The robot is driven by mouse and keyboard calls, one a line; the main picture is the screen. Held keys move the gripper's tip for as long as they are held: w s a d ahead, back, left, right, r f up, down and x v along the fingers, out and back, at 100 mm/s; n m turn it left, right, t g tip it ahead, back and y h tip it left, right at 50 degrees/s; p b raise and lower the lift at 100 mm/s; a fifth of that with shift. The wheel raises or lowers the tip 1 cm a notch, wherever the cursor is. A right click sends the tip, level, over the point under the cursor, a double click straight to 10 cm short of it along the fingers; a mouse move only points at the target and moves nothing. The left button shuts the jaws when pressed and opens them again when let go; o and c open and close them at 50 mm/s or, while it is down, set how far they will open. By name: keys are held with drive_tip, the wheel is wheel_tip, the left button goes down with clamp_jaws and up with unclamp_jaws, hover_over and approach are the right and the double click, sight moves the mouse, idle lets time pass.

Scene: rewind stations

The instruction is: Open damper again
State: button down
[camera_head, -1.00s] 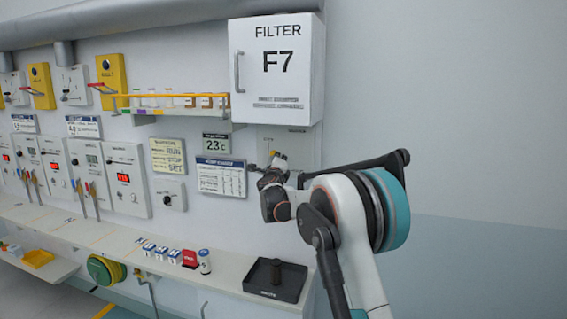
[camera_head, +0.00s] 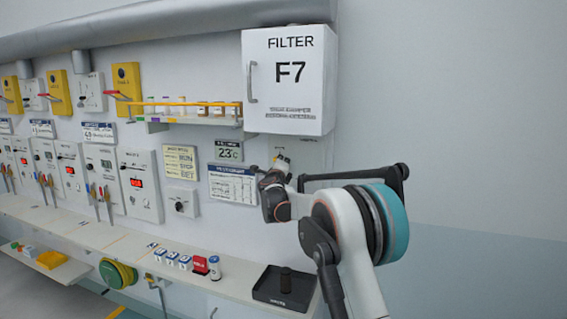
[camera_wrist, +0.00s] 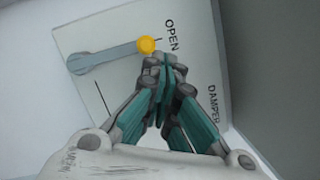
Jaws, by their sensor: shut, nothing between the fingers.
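The damper plate (camera_wrist: 120,25) is on the wall in the wrist view, with the words OPEN and DAMPER on it. Its grey lever (camera_wrist: 105,56) runs from a pivot at left to a yellow knob (camera_wrist: 147,44), which sits beside the OPEN label and its mark line. A second mark line lies lower on the plate. My gripper (camera_wrist: 163,62) is shut and empty, with its fingertips just below and right of the knob; I cannot tell whether they touch. In the head view, my gripper (camera_head: 280,166) is at the plate below the filter box and partly hides it.
The white filter box (camera_head: 290,90) juts out above the damper. A shelf with a yellow rail (camera_head: 190,103) is to its left. A black tray (camera_head: 287,299) stands on the ledge below. The wall at right is bare.

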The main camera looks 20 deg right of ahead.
drive_tip(key=shift+s+a, duration=0.1)
drive_tip(key=v, duration=1.2)
drive_tip(key=s+d+f+m+g+b, duration=0.2)
drive_tip(key=s+m, duration=0.6)
drive_tip(key=s, duration=0.1)
drive_tip(key=s+d+f+m+g+b, duration=0.1)
drive_tip(key=s+d+m+g, duration=0.1)
drive_tip(key=s+m, duration=0.6)
drive_tip(key=s+d+f+m+g+b, duration=0.2)
drive_tip(key=s+m+g, duration=0.1)
drive_tip(key=s+m, duration=0.5)
drive_tip(key=s+a+f+m+g+y+b, duration=0.1)
drive_tip(key=s+a+f+m+y, duration=0.1)
drive_tip(key=s+f+m, duration=0.4)
drive_tip(key=s+a+f+m+g+y+b, duration=0.1)
drive_tip(key=s+a+f+m, duration=0.4)
drive_tip(key=s, duration=0.9)
drive_tip(key=s+a+f+m+g+y+b, duration=0.1)
drive_tip(key=s+a+f+m+y+b, duration=0.2)
drive_tip(key=s+f+m, duration=0.5)
drive_tip(key=shift+s+a+f+m+g+y, duration=0.15)
drive_tip(key=shift+s+f+m+g+y, duration=0.25)
drive_tip(key=shift+s+y, duration=0.5)
